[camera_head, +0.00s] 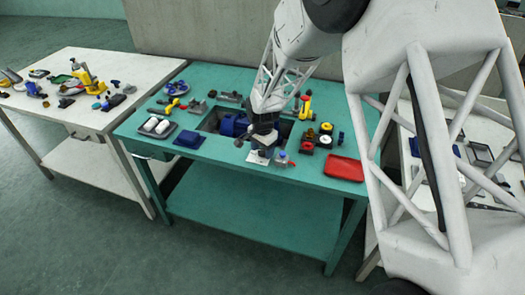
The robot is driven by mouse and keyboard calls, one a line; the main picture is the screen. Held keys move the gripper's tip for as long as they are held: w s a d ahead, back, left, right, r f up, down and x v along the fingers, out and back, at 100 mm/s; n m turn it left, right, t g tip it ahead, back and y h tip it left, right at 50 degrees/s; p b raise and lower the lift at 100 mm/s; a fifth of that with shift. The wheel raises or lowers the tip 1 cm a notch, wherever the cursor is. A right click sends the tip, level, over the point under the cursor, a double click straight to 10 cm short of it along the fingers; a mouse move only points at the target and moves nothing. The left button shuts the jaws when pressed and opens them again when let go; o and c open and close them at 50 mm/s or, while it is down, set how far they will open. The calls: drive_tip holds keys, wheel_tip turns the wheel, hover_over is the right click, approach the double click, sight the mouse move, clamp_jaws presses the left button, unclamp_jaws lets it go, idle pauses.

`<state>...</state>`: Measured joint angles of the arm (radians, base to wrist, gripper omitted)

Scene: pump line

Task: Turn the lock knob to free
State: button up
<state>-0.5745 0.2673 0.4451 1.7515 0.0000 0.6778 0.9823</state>
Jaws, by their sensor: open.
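My gripper (264,151) points down over the front middle of the teal bench (225,184). It is open, but its fingertips are small and partly merged with what lies below. A small white plate (257,159) shows just below and left of it. A small blue and red fitting (282,157) stands close on its right. I cannot tell for sure which part is the lock knob; it may be hidden by my gripper. I cannot make out whether the gripper touches anything. A blue pump or motor body (233,124) sits behind and left of my gripper.
A red tray (344,168) lies at the right front. A grey tray (157,127) with white rolls and a dark blue block (188,139) lie at left. Several small round parts (326,128) stand right of my gripper. A cluttered white table (60,118) stands further left.

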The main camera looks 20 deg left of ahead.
sight(263, 151)
drive_tip(key=shift+r, duration=3.5)
drive_tip(key=shift+d, duration=0.1)
drive_tip(key=shift+d+r, duration=0.2)
drive_tip(key=shift+r, duration=0.05)
drive_tip(key=s+d+r+n, duration=0.1)
drive_tip(key=s+d+r, duration=0.4)
drive_tip(key=d, duration=0.4)
drive_tip(key=s+d+r+t, duration=0.1)
drive_tip(key=s+d+r, duration=0.2)
drive_tip(key=d+r, duration=0.45)
drive_tip(key=s+d+r+n, duration=0.1)
drive_tip(key=s+d+r, duration=0.4)
drive_tip(key=d, duration=0.4)
drive_tip(key=s+d+r+n, duration=0.1)
drive_tip(key=s+d+r, duration=0.1)
drive_tip(key=s+d, duration=0.6)
drive_tip(key=s+d+r+n+t, duration=0.1)
drive_tip(key=s+d+r, duration=0.1)
drive_tip(key=s+d, duration=0.6)
drive_tip(key=s, duration=0.6)
drive_tip(key=shift+s+d+r+t, duration=0.25)
drive_tip(key=shift+s+r+t, duration=0.05)
drive_tip(key=shift+s+r, duration=0.1)
